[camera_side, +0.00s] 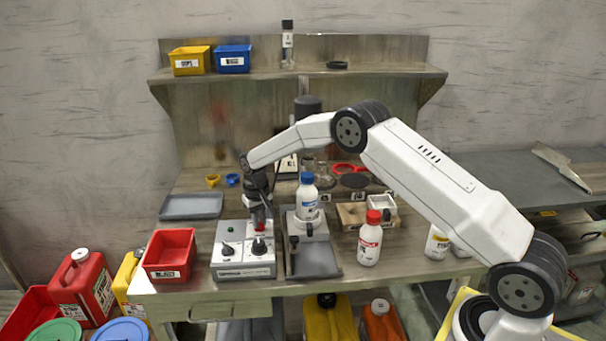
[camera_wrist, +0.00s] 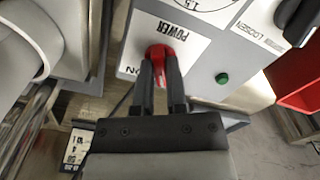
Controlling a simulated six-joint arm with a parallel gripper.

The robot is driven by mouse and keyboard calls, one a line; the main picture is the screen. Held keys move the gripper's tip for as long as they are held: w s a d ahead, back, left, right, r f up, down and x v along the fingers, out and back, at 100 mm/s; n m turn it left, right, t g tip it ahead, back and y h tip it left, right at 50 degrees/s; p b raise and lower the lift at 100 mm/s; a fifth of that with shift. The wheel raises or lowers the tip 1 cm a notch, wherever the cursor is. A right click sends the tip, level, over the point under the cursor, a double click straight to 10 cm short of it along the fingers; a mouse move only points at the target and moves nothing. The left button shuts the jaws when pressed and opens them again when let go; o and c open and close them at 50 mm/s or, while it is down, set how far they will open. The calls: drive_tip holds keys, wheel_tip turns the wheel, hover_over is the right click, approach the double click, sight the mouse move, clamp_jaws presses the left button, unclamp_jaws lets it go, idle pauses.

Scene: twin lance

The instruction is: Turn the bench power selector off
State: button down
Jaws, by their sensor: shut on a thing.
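The bench power selector is a red knob (camera_wrist: 160,56) on a white plate labelled POWER, with ON lettering beside it, in the wrist view. My gripper (camera_wrist: 162,84) has its two dark fingers around the knob's red handle and is shut on it. In the side view my gripper (camera_side: 259,222) points down onto the top of the grey-white control box (camera_side: 228,254), and a bit of red shows between the fingers. The knob's exact angle is partly hidden by the fingers.
A green button (camera_wrist: 222,78) sits beside the power plate. A red bin (camera_side: 170,251) stands left of the box. A white bottle with a blue cap (camera_side: 307,199) stands close on the right, and a red-capped bottle (camera_side: 370,241) farther right.

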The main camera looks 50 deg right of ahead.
sight(261, 224)
idle(0.4)
drive_tip(key=c, duration=0.7)
unclamp_jaws()
drive_tip(key=shift+o, duration=0.2)
drive_tip(key=shift+r, duration=0.1)
drive_tip(key=shift+r, duration=3.85)
drive_tip(key=shift+s+a+r, duration=0.15)
drive_tip(key=shift+s+r, duration=0.05)
drive_tip(key=shift+s, duration=0.2)
drive_tip(key=s+a+n+t, duration=0.1)
drive_tip(key=s+a, duration=0.1)
drive_tip(key=s, duration=1.3)
drive_tip(key=s+a+r+n+t, duration=0.1)
drive_tip(key=s+a+n, duration=0.1)
drive_tip(key=s, duration=1.3)
drive_tip(key=shift+a+t, duration=0.3)
drive_tip(key=shift+a, duration=0.35)
